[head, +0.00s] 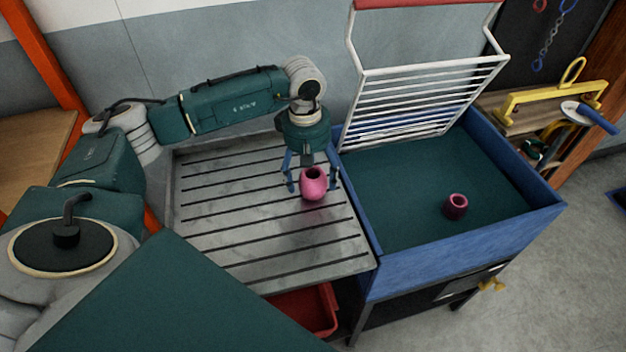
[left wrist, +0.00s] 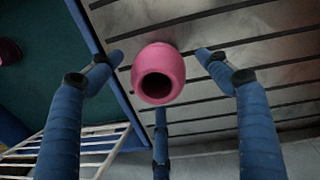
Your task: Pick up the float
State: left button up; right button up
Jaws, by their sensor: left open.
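A pink, barrel-shaped float (head: 314,186) with a dark hole is at the slotted metal worktop, near the blue bin's edge. My left gripper (head: 312,176) is over it, blue fingers spread and pointing down, open. In the left wrist view the float (left wrist: 158,72) lies between the spread fingers of the left gripper (left wrist: 160,62), with gaps around it and no clear contact. A second, darker pink float (head: 456,206) sits inside the blue bin; part of it shows at the left wrist view's edge (left wrist: 8,52). My right gripper is not in view.
The slotted worktop (head: 230,245) is otherwise clear. The blue bin (head: 470,245) stands directly to its right, with a white wire rack (head: 425,95) leaning up at its back. A red container (head: 305,308) is below the worktop. A yellow-handled frame (head: 540,97) is at right.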

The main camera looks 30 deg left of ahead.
pick_arm(q)
jog(key=shift+w+d+f+p, duration=0.15)
jog(key=shift+f+p, duration=0.35)
jog(key=shift+f, duration=1.4)
jog(key=c, duration=1.3)
jog(key=shift+r, duration=0.15)
